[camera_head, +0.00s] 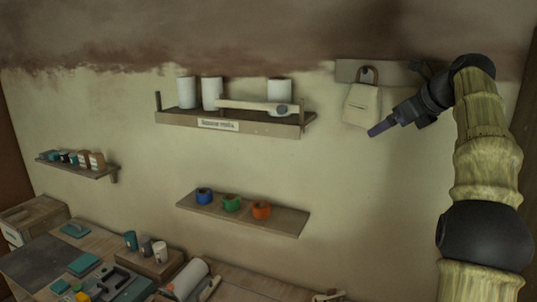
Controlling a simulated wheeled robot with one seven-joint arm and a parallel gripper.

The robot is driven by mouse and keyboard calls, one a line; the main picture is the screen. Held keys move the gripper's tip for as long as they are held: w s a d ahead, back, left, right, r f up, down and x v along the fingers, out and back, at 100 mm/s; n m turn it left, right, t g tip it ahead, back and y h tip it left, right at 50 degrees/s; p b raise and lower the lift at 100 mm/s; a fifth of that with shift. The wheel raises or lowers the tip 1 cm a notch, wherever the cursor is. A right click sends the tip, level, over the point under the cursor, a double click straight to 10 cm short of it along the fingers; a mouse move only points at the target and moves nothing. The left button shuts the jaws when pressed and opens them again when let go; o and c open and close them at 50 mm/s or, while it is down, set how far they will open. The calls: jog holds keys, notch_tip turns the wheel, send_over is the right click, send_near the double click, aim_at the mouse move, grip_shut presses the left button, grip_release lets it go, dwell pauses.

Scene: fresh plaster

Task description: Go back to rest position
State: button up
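My arm rises along the right side of the picture and bends over to the left near the top. My gripper (379,128) is at its end, up near the wall, pointing left and down. Its dark purplish tip is just right of and below a hanging pale bag (361,104). The tip looks like one narrow piece; I cannot tell whether the fingers are open or shut, or whether they hold anything. The bag hangs by a brown loop from a wooden rail (347,70). I cannot tell whether the gripper touches it.
An upper shelf (245,125) holds white cylinders and a long pale tool. A lower shelf (275,222) holds blue, green and orange rolls. A small shelf (80,171) is at left. A cluttered bench (230,280) stands below. The wall below my gripper is bare.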

jog(key=s+a+f+n+g+h+b, duration=0.1)
jog(key=s+a+f+n+b, duration=0.2)
jog(key=f, duration=0.7)
jog(key=a+f+n+g+h+b, duration=0.15)
jog(key=f+n, duration=0.35)
jog(key=f, duration=0.5)
jog(key=s+a+f+n+g+b, duration=0.1)
jog(key=s+a+f+n+b, duration=0.15)
jog(key=f, duration=0.75)
jog(key=s+a+f+n+g+h+b, duration=0.1)
jog(key=s+a+f+n+b, duration=0.3)
jog(key=s+f+n, duration=0.5)
jog(key=s+a+f+n+g+h+b, duration=0.1)
jog(key=s+a+f+n+g+b, duration=0.1)
jog(key=s+f+n, duration=0.7)
jog(key=s+a+f+b, duration=0.1)
jog(key=s+a+f, duration=0.1)
jog(key=s+f, duration=0.4)
notch_tip(320, 180, down, 3)
jog(key=shift+r+b, duration=0.15)
jog(key=shift+b, duration=0.25)
jog(key=shift+w, duration=0.1)
jog(key=shift+s, duration=0.25)
jog(key=shift+w, duration=0.1)
